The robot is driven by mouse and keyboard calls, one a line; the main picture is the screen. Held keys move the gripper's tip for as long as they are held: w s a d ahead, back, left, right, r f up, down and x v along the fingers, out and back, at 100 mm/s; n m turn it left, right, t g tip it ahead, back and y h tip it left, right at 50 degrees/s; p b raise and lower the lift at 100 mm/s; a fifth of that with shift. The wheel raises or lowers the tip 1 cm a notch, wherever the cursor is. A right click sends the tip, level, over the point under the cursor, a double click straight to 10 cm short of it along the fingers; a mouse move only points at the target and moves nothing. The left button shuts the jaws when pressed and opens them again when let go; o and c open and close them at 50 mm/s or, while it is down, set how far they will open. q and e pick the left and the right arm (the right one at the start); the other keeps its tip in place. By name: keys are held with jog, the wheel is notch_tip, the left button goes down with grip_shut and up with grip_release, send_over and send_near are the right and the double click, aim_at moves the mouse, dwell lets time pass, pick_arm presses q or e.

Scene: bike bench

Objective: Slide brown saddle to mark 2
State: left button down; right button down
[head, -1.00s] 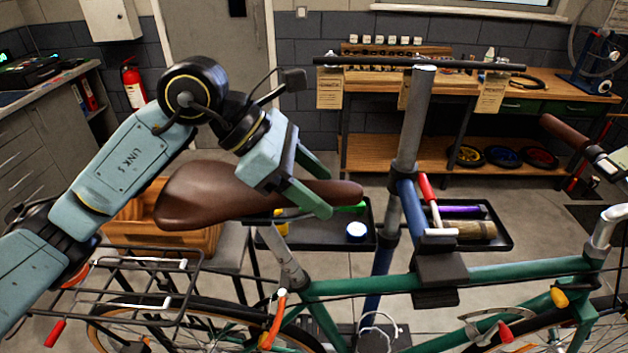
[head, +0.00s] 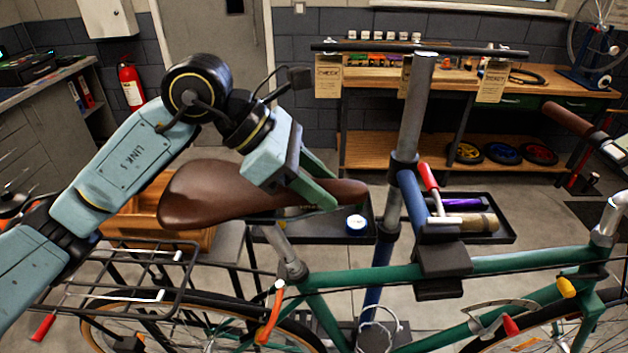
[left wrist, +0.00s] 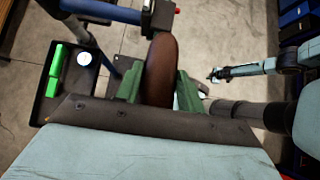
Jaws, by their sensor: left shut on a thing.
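The brown saddle (head: 212,193) sits on top of the seatpost (head: 283,246) of the green bicycle (head: 350,281), with its nose pointing right. My left gripper (head: 333,190) is shut on the narrow nose, one finger on each side. In the left wrist view the saddle nose (left wrist: 161,68) lies between the green fingers of my left gripper (left wrist: 160,83). The saddle rails are mostly hidden, and I cannot make out any numbered mark. My right gripper (left wrist: 215,74) shows small in the left wrist view, away from the saddle; its jaw state is unclear.
The repair stand post (head: 417,110) rises in front of the saddle nose. A tool tray (head: 488,238) is attached behind it. A rear rack (head: 130,268) lies below my left arm. A wooden box (head: 150,226) stands behind the saddle, and a workbench (head: 430,90) at the back.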

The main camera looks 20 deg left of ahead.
pick_arm(q)
jog(key=shift+f, duration=0.1)
jog(key=c, duration=0.9)
grip_release()
jog(key=b+v, duration=0.1)
jog(key=v, duration=1.2)
jog(key=shift+a, duration=0.15)
